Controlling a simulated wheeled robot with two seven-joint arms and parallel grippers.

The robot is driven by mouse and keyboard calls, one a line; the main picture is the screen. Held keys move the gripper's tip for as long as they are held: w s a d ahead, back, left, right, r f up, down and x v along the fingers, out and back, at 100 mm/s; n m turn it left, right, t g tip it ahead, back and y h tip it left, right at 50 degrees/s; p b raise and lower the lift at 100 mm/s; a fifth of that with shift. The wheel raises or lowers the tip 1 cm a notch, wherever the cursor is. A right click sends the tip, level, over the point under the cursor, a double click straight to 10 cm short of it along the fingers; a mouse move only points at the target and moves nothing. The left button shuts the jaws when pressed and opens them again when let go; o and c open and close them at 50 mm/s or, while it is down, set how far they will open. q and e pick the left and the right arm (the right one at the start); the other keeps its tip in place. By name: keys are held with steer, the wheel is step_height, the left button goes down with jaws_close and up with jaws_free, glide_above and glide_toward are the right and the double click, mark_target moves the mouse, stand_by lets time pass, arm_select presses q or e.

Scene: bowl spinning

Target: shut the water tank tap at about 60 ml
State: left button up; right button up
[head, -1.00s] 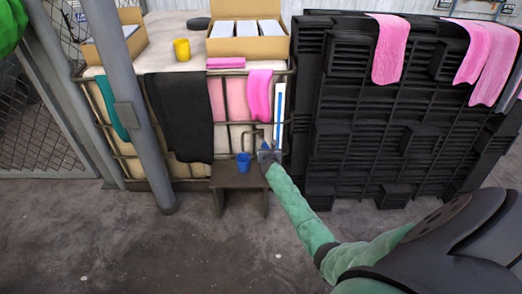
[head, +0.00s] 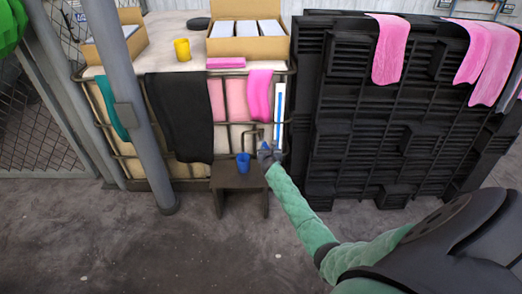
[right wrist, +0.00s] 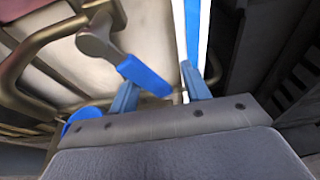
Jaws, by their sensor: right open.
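The water tank (head: 160,33) is a cream block in a metal frame. A bent metal pipe (head: 249,134) is on its front. The tap (right wrist: 98,37) shows in the right wrist view with a grey metal end and a blue handle (right wrist: 143,74). My right gripper (head: 267,150) is open at the tap, its blue fingers (right wrist: 160,92) on either side of the handle's end in the picture; contact cannot be told. A blue cup (head: 243,162) stands on a dark stool (head: 238,178) below the pipe. The water level in the cup is too small to read. My left gripper is out of view.
A white strip with a blue line (head: 280,110) stands at the tank's right edge. Black stacked pallets (head: 345,150) are close to the right of my arm. A grey post (head: 127,115) stands at left. The floor (head: 120,245) in front is clear.

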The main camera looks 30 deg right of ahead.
steer(key=shift+w+a, duration=0.1)
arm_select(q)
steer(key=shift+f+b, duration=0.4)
arm_select(e)
steer(key=a, duration=0.1)
steer(key=w+a, duration=0.2)
steer(key=a, duration=0.1)
steer(key=shift+w, duration=0.25)
stand_by(0.5)
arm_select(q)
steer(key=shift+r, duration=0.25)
arm_select(e)
steer(key=shift+s+d, duration=0.3)
steer(key=shift+d, duration=0.1)
arm_select(q)
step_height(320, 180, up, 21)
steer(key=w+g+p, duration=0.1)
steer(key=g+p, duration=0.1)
steer(key=p, duration=0.5)
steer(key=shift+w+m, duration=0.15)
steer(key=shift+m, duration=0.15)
arm_select(e)
steer(key=v, duration=0.8)
steer(key=shift+s+r, duration=0.15)
steer(key=shift+r, duration=0.2)
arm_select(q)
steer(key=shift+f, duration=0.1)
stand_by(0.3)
